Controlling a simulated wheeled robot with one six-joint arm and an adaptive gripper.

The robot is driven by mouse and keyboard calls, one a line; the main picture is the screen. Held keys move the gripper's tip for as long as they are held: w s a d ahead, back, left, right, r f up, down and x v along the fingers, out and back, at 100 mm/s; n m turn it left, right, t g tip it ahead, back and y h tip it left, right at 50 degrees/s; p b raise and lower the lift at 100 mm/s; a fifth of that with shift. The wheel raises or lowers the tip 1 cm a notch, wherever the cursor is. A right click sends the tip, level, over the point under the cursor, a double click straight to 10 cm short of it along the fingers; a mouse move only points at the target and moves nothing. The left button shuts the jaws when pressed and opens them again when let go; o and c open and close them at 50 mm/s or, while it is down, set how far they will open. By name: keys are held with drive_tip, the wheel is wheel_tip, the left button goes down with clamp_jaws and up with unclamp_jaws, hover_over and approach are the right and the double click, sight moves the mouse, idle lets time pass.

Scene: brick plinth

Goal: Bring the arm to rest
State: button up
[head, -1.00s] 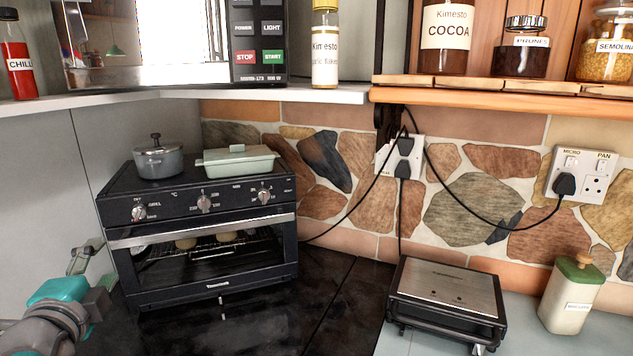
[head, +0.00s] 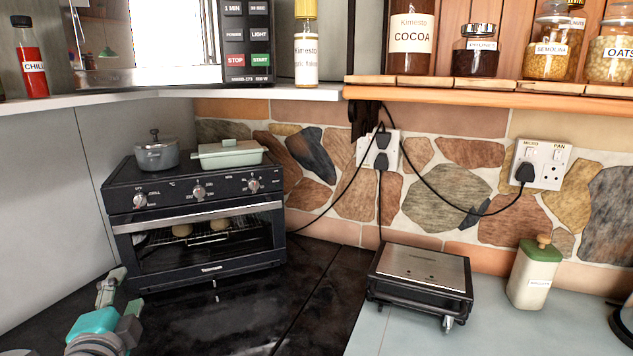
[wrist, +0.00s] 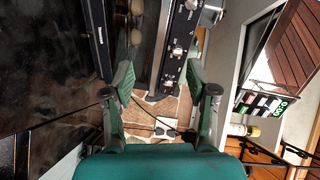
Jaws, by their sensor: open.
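My arm shows at the lower left of the head view, with my gripper (head: 112,287) in front of the black toaster oven (head: 200,218) and to its left. In the wrist view my gripper (wrist: 158,82) has its two green-padded fingers spread apart, with nothing between them. The oven front (wrist: 148,45) shows beyond the fingers in the wrist view, turned on its side. The oven door looks shut, and pale round items (head: 219,225) sit on the rack behind its glass.
A grey pot (head: 156,155) and a pale green lidded dish (head: 228,153) stand on the oven. A sandwich press (head: 420,278) and a cream canister (head: 533,275) stand to the right. Shelves with jars and a microwave hang above. The dark counter before the oven is clear.

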drive_tip(key=d+f+n, duration=0.1)
drive_tip(key=d+f, duration=0.3)
drive_tip(key=f, duration=0.2)
drive_tip(key=d+f+n, duration=0.2)
drive_tip(key=d+f, duration=0.3)
drive_tip(key=f, duration=0.1)
drive_tip(key=d+f+n, duration=0.2)
drive_tip(key=d+f, duration=0.3)
drive_tip(key=f, duration=0.1)
drive_tip(key=shift+w+d+f+g, duration=0.2)
drive_tip(key=shift+d+f+g, duration=0.05)
drive_tip(key=shift+f+g, duration=0.15)
drive_tip(key=s+d+f+n, duration=0.3)
drive_tip(key=s+d+f, duration=0.45)
drive_tip(key=d, duration=0.35)
drive_tip(key=s+d+f+n, duration=0.2)
drive_tip(key=s+d+f, duration=0.55)
drive_tip(key=d, duration=0.35)
drive_tip(key=s+d+r+h, duration=0.1)
drive_tip(key=s+d, duration=0.3)
drive_tip(key=s, duration=0.4)
drive_tip(key=s+d+r+n+h, duration=0.1)
drive_tip(key=s+d+r+h, duration=0.1)
drive_tip(key=s+d, duration=0.3)
drive_tip(key=s+d+r+n+h, duration=0.1)
drive_tip(key=s+d, duration=0.4)
drive_tip(key=s, duration=0.8)
drive_tip(key=shift+r+g+h, duration=0.4)
drive_tip(key=shift+r+h, duration=0.1)
drive_tip(key=shift+r, duration=0.3)
